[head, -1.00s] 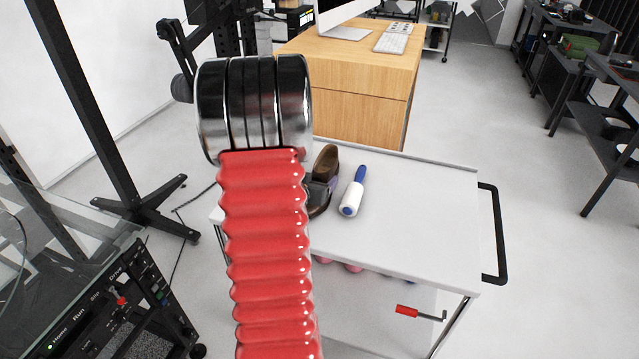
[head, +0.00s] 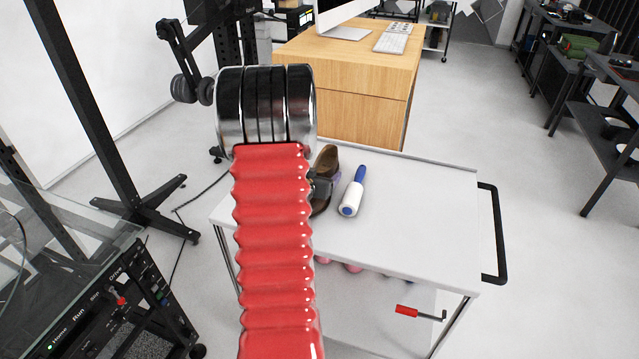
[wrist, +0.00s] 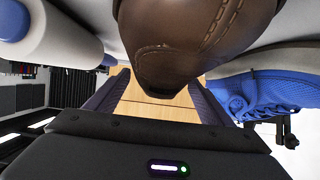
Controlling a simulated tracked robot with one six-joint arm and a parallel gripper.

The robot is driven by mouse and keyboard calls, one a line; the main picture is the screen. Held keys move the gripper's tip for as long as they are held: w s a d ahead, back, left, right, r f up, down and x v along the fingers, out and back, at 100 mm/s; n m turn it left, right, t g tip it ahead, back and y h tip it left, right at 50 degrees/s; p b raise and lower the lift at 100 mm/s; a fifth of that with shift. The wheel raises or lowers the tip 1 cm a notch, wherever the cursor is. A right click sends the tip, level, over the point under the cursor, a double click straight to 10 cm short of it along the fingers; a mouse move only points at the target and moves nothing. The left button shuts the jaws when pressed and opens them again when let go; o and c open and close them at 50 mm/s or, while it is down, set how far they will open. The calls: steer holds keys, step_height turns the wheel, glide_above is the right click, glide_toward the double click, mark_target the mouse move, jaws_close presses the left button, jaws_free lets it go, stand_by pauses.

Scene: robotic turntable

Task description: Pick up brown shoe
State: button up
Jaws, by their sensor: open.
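The brown shoe (head: 328,160) lies on the white cart top, partly hidden behind my red arm in the head view. In the wrist view the brown leather shoe (wrist: 190,35) fills the upper middle, its rounded stitched end towards the camera. My gripper (wrist: 157,80) is open, with one finger on each side of that end. I cannot tell whether the fingers touch the shoe. In the head view only a small dark part of my gripper (head: 321,188) shows beside the shoe.
A blue shoe (wrist: 270,95) is close on the other side. The right half of the cart top (head: 430,215) is clear.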

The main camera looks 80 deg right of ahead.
steer(key=c, duration=1.4)
steer(key=shift+r, duration=0.15)
step_height(320, 180, up, 10)
stand_by(0.6)
